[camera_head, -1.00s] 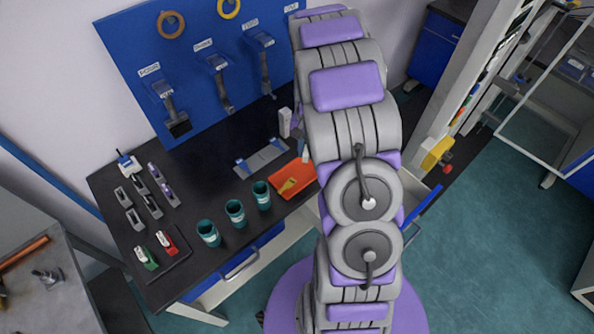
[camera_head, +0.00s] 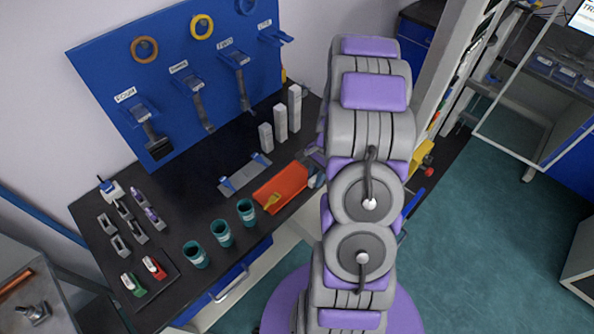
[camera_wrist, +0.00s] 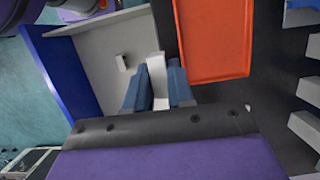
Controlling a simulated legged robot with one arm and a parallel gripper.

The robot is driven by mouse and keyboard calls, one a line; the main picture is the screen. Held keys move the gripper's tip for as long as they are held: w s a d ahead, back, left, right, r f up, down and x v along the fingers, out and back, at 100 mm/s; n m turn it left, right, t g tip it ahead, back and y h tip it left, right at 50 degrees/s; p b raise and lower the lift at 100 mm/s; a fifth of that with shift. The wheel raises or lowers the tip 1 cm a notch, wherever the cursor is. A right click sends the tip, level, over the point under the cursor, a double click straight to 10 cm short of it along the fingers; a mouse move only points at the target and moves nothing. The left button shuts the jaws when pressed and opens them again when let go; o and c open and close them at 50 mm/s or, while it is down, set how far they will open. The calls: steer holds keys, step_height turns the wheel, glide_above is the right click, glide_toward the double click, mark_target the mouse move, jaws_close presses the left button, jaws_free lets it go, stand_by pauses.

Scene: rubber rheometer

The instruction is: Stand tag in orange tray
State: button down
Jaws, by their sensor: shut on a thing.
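The orange tray (camera_head: 288,181) lies on the black bench left of my arm in the head view. It also shows at the top of the wrist view (camera_wrist: 213,40), where its visible part is bare. A yellow piece (camera_head: 272,200) lies at its left end in the head view. My gripper (camera_wrist: 158,68) is shut on a pale, narrow tag (camera_wrist: 155,66), which stands out between the blue fingers. The gripper is beside the tray, above an open drawer in the wrist view. In the head view my arm hides most of the gripper and the tag.
Several teal cups (camera_head: 221,233) stand left of the tray. White blocks (camera_head: 280,122) of different heights stand behind it. A grey plate with blue ends (camera_head: 244,175) lies nearby.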

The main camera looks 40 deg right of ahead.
glide_above(298, 175)
steer(key=s+d, duration=0.1)
steer(key=shift+f+b, duration=0.3)
steer(key=shift+f, duration=0.1)
steer(key=shift+w+a, duration=0.4)
steer(key=shift+w, duration=0.2)
steer(key=f, duration=0.1)
steer(key=f+b, duration=0.1)
steer(key=f, duration=0.1)
steer(key=shift+d+f, duration=0.2)
steer(key=shift+f, duration=0.05)
steer(key=shift+d, duration=0.25)
steer(key=c, duration=1)
jaws_free()
steer(key=shift+a, duration=0.25)
steer(key=shift+d, duration=0.15)
